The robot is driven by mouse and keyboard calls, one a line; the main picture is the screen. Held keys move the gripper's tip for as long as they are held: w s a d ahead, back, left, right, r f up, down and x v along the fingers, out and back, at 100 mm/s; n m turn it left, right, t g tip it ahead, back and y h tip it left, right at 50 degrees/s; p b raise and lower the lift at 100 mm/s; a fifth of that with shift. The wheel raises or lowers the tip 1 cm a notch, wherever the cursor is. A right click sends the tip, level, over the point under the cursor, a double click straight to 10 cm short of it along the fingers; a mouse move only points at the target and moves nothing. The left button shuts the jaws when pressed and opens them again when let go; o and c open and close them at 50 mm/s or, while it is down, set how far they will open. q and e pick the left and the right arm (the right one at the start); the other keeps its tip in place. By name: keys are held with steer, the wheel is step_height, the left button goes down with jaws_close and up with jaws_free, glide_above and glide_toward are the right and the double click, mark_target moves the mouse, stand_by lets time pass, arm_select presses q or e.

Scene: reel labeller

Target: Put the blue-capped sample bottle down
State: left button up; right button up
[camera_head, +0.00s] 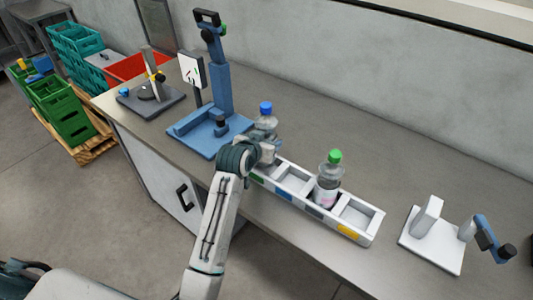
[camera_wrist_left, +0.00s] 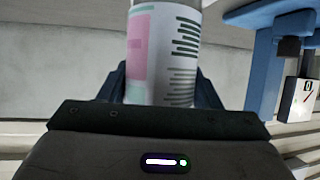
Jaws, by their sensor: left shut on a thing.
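The clear sample bottle with the blue cap (camera_head: 265,109) is upright near the left end of the white rack in the head view. My left gripper (camera_head: 269,150) is shut around it; the arm hides its lower part. In the left wrist view the bottle's white, pink and green label (camera_wrist_left: 163,50) stands between the two fingers (camera_wrist_left: 163,88). The white rack (camera_head: 373,228) has a row of compartments with coloured tags along its front. I cannot tell whether the bottle's base touches anything. My right gripper is not in view.
A green-capped bottle (camera_head: 328,178) stands in the rack, with empty compartments on both sides. A blue press-like stand (camera_head: 218,95) is just behind left of the held bottle. A white fixture with a blue lever (camera_head: 432,240) stands at right. The bench behind the rack is clear.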

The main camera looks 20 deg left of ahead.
arm_select(q)
step_height(320, 180, down, 4)
steer(key=shift+w+r+p, duration=0.1)
steer(key=shift+w+p, duration=0.05)
steer(key=shift+p, duration=0.25)
steer(key=shift+f, duration=0.55)
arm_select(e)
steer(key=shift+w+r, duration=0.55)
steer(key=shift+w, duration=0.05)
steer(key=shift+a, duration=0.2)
arm_select(q)
steer(key=o, duration=1.4)
steer(key=shift+f, duration=0.15)
steer(key=shift+c, duration=0.2)
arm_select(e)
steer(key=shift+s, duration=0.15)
